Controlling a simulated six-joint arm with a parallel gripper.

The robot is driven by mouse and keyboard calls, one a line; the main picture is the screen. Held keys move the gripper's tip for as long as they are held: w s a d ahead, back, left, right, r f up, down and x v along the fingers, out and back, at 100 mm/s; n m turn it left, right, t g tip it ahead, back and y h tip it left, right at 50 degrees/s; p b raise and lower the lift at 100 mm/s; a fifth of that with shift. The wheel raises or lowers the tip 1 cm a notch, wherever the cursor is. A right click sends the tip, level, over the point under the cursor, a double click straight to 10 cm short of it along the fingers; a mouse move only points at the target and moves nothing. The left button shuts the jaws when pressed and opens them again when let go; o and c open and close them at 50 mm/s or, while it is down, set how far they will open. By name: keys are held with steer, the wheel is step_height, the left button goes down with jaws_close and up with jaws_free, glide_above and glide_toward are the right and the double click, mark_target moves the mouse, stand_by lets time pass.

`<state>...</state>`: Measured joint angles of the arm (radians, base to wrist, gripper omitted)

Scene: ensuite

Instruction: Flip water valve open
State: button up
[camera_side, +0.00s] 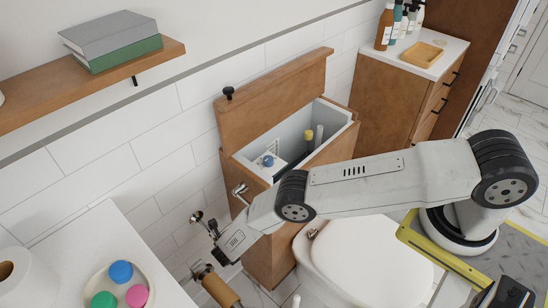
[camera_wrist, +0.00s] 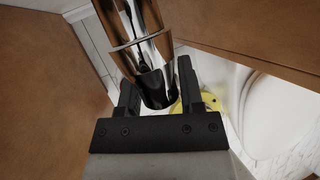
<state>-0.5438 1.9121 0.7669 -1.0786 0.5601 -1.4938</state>
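A small chrome fitting (camera_side: 196,216), which looks like the water valve, sits low by the tiled wall, left of the wooden toilet cabinet. My gripper (camera_side: 214,230) is right beside it in the side view, its dark fingers partly blending with the fitting. In the wrist view a shiny chrome cylinder (camera_wrist: 143,50) comes down from the top and ends between the two black fingers of my gripper (camera_wrist: 158,92). The fingers are spread, one on each side of the cylinder. Whether they touch it cannot be told. The valve's handle position is not clear.
The wooden toilet cabinet (camera_side: 270,255) stands with its lid up and its tank open. A chrome lever (camera_side: 240,189) is on its side. A brown roll (camera_side: 219,289) on a chrome holder is below my gripper. A white counter (camera_side: 75,252) is at left.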

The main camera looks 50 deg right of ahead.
stand_by(0.4)
steer(key=shift+a+r, duration=0.1)
steer(key=shift+r, duration=0.15)
steer(key=shift+v, duration=3.7)
steer(key=shift+s+f, duration=0.1)
steer(key=shift+f, duration=0.1)
